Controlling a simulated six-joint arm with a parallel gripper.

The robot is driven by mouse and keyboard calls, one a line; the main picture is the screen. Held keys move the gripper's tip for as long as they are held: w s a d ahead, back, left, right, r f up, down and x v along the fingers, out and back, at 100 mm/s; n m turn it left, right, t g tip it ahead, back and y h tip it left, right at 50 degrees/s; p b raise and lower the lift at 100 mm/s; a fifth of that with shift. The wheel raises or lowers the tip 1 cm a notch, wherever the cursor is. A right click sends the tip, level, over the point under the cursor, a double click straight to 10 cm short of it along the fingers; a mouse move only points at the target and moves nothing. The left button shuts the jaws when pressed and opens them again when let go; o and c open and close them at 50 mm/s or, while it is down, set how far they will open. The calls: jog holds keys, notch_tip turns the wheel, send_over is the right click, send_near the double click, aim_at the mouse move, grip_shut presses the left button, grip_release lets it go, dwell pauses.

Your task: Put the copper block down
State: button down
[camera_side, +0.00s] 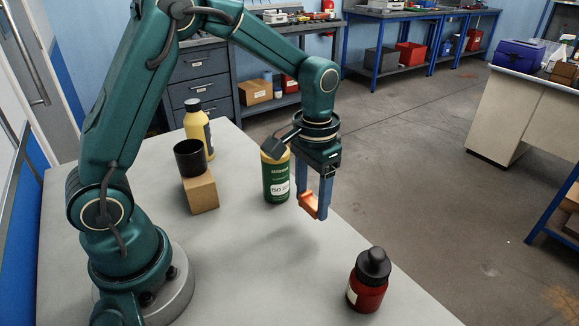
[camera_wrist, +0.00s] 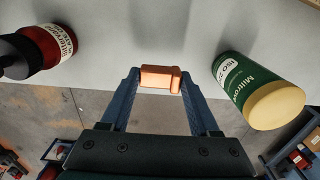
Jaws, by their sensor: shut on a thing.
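The copper block (camera_side: 308,204) is an orange, metallic piece held between the blue fingers of my gripper (camera_side: 313,207). It also shows in the wrist view (camera_wrist: 160,78), between the tips of my gripper (camera_wrist: 160,80). In the side view the block hangs above the grey table (camera_side: 240,262), near its right edge, and looks apart from the surface. The inner faces of the block are hidden by the fingers.
A green bottle with a yellow cap (camera_side: 276,178) stands just left of my gripper. A dark red bottle (camera_side: 368,282) stands at the front right. The table's front middle is clear.

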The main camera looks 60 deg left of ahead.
aim_at(310, 229)
jog(key=shift+f, duration=2.5)
jog(key=shift+f, duration=0.15)
jog(key=shift+c, duration=0.6)
grip_release()
